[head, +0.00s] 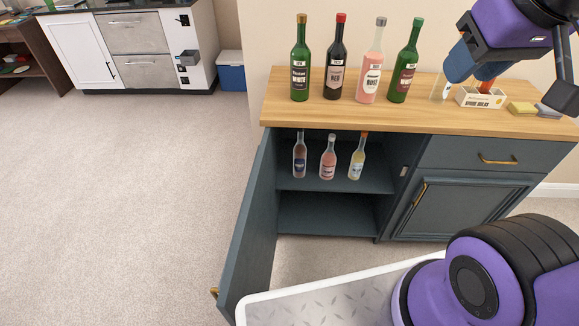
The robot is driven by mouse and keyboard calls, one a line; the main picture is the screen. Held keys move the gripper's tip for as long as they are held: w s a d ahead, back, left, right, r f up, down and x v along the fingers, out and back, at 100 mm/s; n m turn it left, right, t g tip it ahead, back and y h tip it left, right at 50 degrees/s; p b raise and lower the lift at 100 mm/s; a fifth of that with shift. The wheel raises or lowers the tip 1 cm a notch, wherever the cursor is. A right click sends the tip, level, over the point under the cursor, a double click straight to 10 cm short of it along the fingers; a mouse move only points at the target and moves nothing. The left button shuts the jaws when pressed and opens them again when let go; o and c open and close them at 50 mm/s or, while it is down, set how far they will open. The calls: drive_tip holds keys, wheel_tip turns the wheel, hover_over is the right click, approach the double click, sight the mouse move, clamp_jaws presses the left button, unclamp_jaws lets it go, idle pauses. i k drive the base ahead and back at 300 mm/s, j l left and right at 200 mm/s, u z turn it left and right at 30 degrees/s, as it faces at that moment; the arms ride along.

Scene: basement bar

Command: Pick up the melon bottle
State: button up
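I cannot read which bottle is the melon one. Three smaller bottles stand upright on the open cabinet's upper shelf: a brownish bottle with a blue label (299,158), a pink bottle (328,160) and a pale yellow bottle with an orange top (357,160). On the counter stand a green bottle (299,70), a dark bottle with a red cap (335,70), a pink bottle with a grey cap (369,75) and another green bottle (405,75). My gripper (520,45) is above the counter's right end, partly cut off, away from these bottles. Its opening is unclear.
The cabinet's left door (246,220) stands open. The wooden counter (330,115) also holds a clear glass (440,88), a labelled white box (480,98) and a yellow sponge-like block (521,108). The carpet (130,200) at left is clear. A blue cooler (231,77) stands behind.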

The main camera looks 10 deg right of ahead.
sight(356, 163)
drive_tip(key=k+l, duration=0.1)
drive_tip(key=l, duration=0.75)
drive_tip(key=k+l, duration=0.15)
drive_tip(key=l, duration=0.3)
